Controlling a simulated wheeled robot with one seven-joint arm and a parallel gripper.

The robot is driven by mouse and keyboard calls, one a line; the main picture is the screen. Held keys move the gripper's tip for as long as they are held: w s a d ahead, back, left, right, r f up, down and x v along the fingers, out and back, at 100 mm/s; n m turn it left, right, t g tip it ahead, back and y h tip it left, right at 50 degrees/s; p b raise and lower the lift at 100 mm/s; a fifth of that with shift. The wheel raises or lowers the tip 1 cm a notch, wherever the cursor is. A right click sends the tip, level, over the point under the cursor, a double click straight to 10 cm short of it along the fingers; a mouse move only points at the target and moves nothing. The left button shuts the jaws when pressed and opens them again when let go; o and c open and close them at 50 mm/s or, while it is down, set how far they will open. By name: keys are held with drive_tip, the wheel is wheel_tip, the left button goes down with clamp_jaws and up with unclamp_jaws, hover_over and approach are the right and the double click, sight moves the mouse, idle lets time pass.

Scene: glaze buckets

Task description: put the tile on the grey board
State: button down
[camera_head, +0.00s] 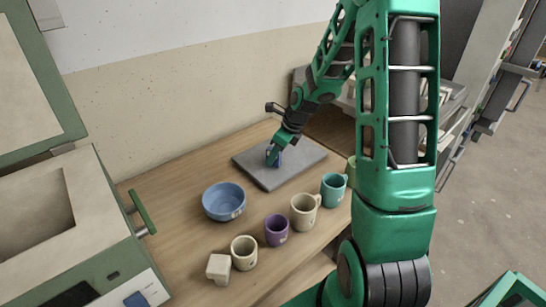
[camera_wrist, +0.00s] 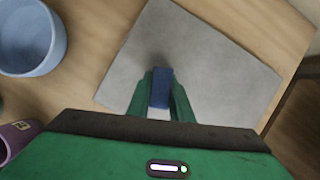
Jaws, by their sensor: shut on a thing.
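The grey board (camera_head: 296,170) lies flat on the wooden table toward the back; in the wrist view (camera_wrist: 215,60) it fills the middle. The tile (camera_wrist: 161,88) is small and dark blue. My gripper (camera_wrist: 161,100) is shut on it, with a green finger on each side. In the head view my gripper (camera_head: 272,158) is over the left-middle part of the board, and the blue tile shows only as a small patch at the fingertips. The tile is over the board; I cannot tell whether it touches the surface.
A blue bowl (camera_head: 224,201) stands left of the board. Teal (camera_head: 333,190), beige (camera_head: 304,211), purple (camera_head: 276,230) and cream (camera_head: 244,253) mugs stand in a row in front, with a pale block (camera_head: 218,269) at its end. The board's visible surface around the tile is bare.

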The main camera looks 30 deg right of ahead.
drive_tip(key=c, duration=1.6)
unclamp_jaws()
drive_tip(key=v, duration=1.2)
drive_tip(key=shift+s+a+r+n+g+h, duration=0.1)
drive_tip(key=shift+s+r+n+g+h, duration=0.4)
drive_tip(key=shift+s+n, duration=4)
drive_tip(key=shift+s+a+r+n+g+h, duration=0.2)
drive_tip(key=shift+s+r+n+g, duration=0.6)
drive_tip(key=shift+s+n, duration=3.7)
drive_tip(key=shift+s+d+r+n+g+h, duration=0.1)
drive_tip(key=shift+s+r+n+g+h, duration=0.5)
drive_tip(key=shift+s+n, duration=3.9)
drive_tip(key=s+m, duration=0.4)
drive_tip(key=shift+r, duration=0.15)
